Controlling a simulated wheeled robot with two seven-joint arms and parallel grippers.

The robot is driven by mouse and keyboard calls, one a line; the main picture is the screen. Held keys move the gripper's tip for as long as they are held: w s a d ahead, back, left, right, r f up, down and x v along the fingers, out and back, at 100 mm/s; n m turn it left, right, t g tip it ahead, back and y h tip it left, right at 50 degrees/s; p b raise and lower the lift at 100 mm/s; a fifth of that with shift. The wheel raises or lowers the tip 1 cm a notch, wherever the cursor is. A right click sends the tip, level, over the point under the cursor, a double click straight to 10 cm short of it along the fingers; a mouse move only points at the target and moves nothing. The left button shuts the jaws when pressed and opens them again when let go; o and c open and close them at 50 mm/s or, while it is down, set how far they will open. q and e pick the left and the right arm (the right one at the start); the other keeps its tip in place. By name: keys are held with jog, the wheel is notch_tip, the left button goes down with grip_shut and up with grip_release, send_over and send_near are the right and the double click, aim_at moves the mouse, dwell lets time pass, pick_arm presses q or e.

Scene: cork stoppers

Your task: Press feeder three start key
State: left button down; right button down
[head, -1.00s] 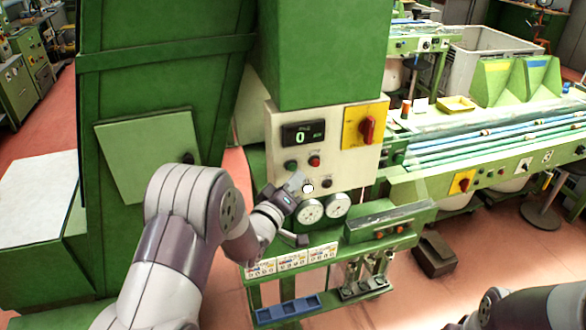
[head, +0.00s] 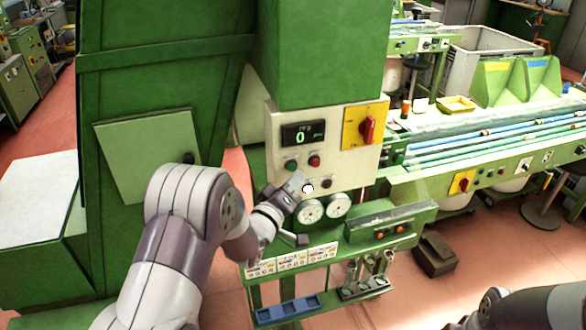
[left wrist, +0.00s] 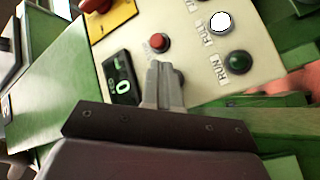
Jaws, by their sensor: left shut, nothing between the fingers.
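A pale control panel (head: 354,170) stands on the green machine. It carries a display (head: 303,134) reading 0, a green key (head: 292,166) and a red key (head: 314,161) under it. My left gripper (head: 299,178) is shut and empty, its tips just below the green key in the head view; whether they touch the panel I cannot tell. In the left wrist view the shut fingers (left wrist: 164,78) point at the panel beside the display (left wrist: 122,82) and red key (left wrist: 158,42), and hide the spot where the green key sits. My right gripper is out of view.
A green lamp (left wrist: 238,62) marked RUN shows in the left wrist view. A red switch on a yellow plate (head: 367,129) is at right.

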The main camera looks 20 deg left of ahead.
pick_arm(q)
jog(key=shift+w, duration=0.1)
jog(key=shift+w+a, duration=0.25)
jog(key=shift+w, duration=0.05)
jog(key=shift+w+a+b, duration=0.2)
jog(key=shift+w+b, duration=0.15)
dwell(0.8)
jog(key=shift+s, duration=0.1)
jog(key=shift+s+d, duration=0.5)
jog(key=shift+s, duration=0.15)
jog(key=s+d, duration=0.1)
jog(key=s, duration=0.1)
jog(key=s+d, duration=0.1)
jog(key=s, duration=0.1)
jog(key=shift+d, duration=0.35)
dwell(0.5)
